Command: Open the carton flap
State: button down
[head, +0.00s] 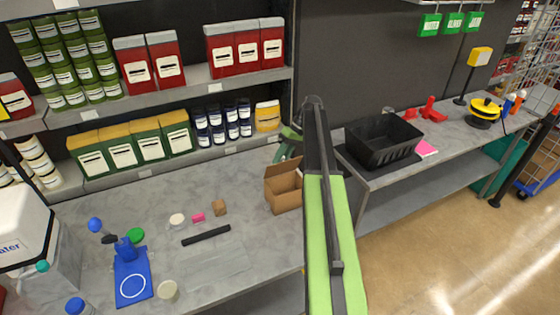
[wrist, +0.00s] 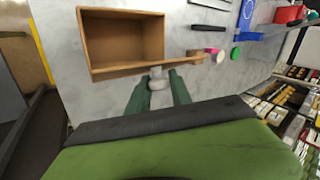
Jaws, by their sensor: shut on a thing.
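The brown carton (head: 284,204) stands on the grey bench, partly hidden behind my arm. In the wrist view the carton (wrist: 120,12) shows its open, empty-looking inside. A thin brown flap (wrist: 125,69) runs along the carton's near edge, seen almost edge-on and sticking out past its right corner. A pale grey knob (wrist: 158,82) sits against this flap. My gripper (wrist: 157,88) has its two green fingers either side of the knob and is shut on it. In the head view my gripper (head: 288,146) is above the carton's back, partly covered by my arm.
A black bar (head: 206,235), a small brown block (head: 219,207), a pink block (head: 198,217) and a blue stand (head: 131,276) lie left of the carton. Shelves of tins and boxes rise behind. A black bin (head: 383,145) stands on the bench to the right.

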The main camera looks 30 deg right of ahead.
jog(key=shift+w+d+r, duration=0.1)
jog(key=shift+d, duration=0.1)
dwell(0.3)
jog(key=c, duration=1.6)
grip_release()
jog(key=o, duration=0.5)
jog(key=shift+s+r, duration=0.1)
jog(key=shift+s, duration=0.1)
jog(key=shift+c, duration=0.2)
jog(key=shift+w+a, duration=0.1)
jog(key=shift+w, duration=0.05)
jog(key=p+v, duration=1.4)
jog(key=v, duration=0.3)
jog(key=shift+p, duration=0.3)
jog(key=shift+w+r, duration=0.1)
jog(key=shift+w, duration=0.05)
jog(key=shift+c, duration=0.5)
